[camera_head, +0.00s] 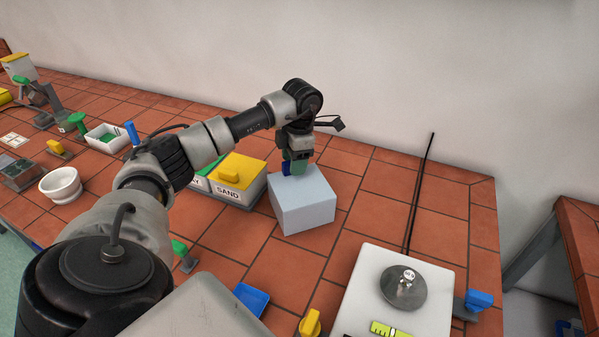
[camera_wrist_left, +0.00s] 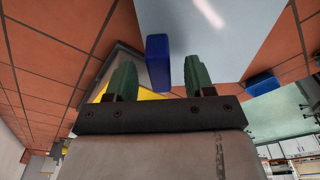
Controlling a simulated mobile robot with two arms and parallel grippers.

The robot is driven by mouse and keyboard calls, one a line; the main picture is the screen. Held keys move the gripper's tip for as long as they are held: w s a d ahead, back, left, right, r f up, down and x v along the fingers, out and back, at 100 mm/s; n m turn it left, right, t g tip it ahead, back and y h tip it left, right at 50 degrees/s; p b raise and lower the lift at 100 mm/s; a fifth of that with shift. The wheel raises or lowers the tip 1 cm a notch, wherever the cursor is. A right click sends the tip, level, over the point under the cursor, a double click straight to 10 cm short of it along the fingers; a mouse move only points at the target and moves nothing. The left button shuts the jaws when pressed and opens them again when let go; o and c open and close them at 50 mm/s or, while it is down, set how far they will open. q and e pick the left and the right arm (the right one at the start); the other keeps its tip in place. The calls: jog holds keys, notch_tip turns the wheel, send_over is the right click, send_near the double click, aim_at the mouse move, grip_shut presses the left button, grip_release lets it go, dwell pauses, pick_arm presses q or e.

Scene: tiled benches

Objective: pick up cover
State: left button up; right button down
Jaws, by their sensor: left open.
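The cover is most likely the pale blue-grey box (camera_head: 305,205), standing on the tiled bench right of the sand box. Its pale top (camera_wrist_left: 220,35) fills the upper middle of the left wrist view. My left gripper (camera_head: 296,162) points down at the far part of the box's top. Its two green fingers are open, one on each side of a blue handle-like block (camera_wrist_left: 158,62), with visible gaps. The block's lower part and its join to the box are hard to make out. My right gripper is not in view.
The sand box with a yellow lid (camera_head: 240,170) stands close left of the pale box. A white plate with a round metal weight (camera_head: 404,287) lies at front right. A white bowl (camera_head: 61,185) stands far left.

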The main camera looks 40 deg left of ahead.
pick_arm(q)
jog(key=shift+s+f, duration=0.1)
jog(key=shift+f, duration=0.45)
grip_shut()
jog(key=shift+r, duration=0.15)
